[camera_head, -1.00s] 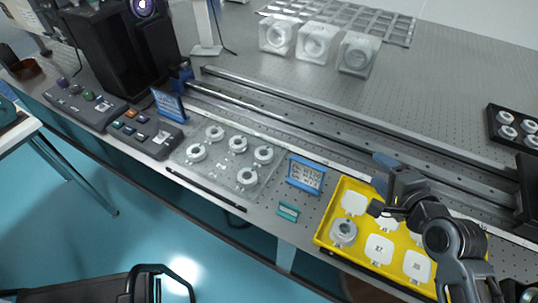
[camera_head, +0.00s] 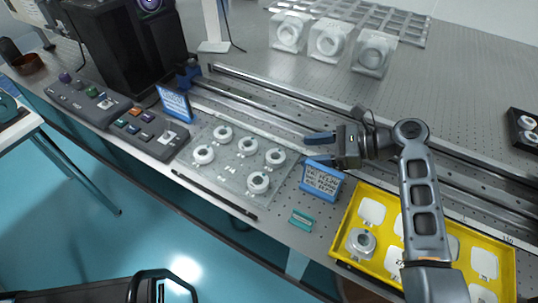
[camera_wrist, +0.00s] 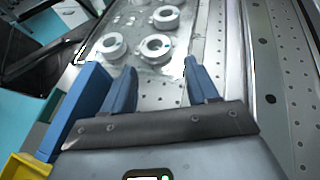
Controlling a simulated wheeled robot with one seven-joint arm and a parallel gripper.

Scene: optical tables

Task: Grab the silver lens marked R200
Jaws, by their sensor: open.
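Several pale ring-shaped lenses lie on a clear plate (camera_head: 230,174), including a near right ring (camera_head: 258,183) and a far right ring (camera_head: 275,157). Another silver-grey lens (camera_head: 361,243) sits in the yellow tray's near left corner. No R200 marking can be read on any of them. My gripper (camera_head: 320,149) is open and empty, above the table beside the blue sign, with its fingers toward the plate. In the wrist view, the rings, such as one ring (camera_wrist: 156,48), show beyond and between the two blue fingers (camera_wrist: 160,66).
The blue sign (camera_head: 322,180) stands between plate and yellow tray (camera_head: 343,226), close to my gripper. A teal block (camera_head: 301,220) lies near the table edge. Long rails (camera_head: 270,92) run behind the plate. Button boxes (camera_head: 150,132) and another blue sign (camera_head: 174,103) stand left.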

